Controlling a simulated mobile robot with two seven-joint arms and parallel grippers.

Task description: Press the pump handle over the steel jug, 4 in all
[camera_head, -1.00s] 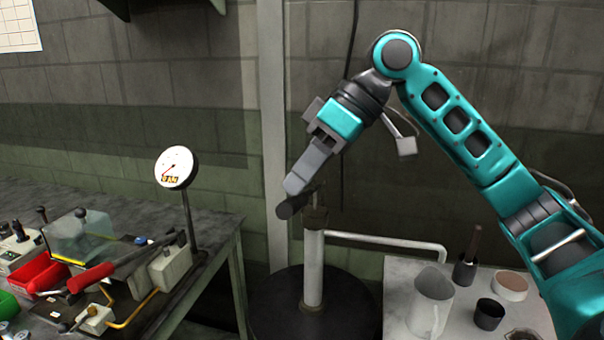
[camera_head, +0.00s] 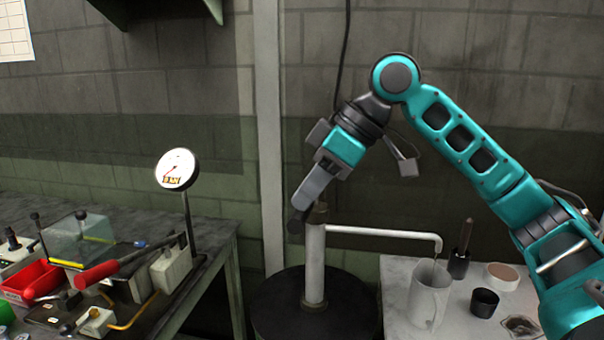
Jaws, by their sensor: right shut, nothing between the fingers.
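The pump (camera_head: 314,268) is a pale upright pipe on a black drum, with a spout (camera_head: 385,233) reaching right. The spout's end is over the steel jug (camera_head: 428,297), a grey jug on the pale table. A faint thin streak shows below the spout. The dark pump handle (camera_head: 295,228) is at the left of the pump head, low and partly hidden. My right gripper (camera_head: 302,202) is shut and empty, its fingertips pointing down on or just above the handle; I cannot tell if they touch. My left gripper is out of view.
A dark bottle (camera_head: 460,250), a black cup (camera_head: 484,302) and a round tan-topped tub (camera_head: 502,276) stand right of the jug. The left bench holds a dial gauge (camera_head: 177,169), a red-handled lever (camera_head: 97,273) and a red bin (camera_head: 30,283).

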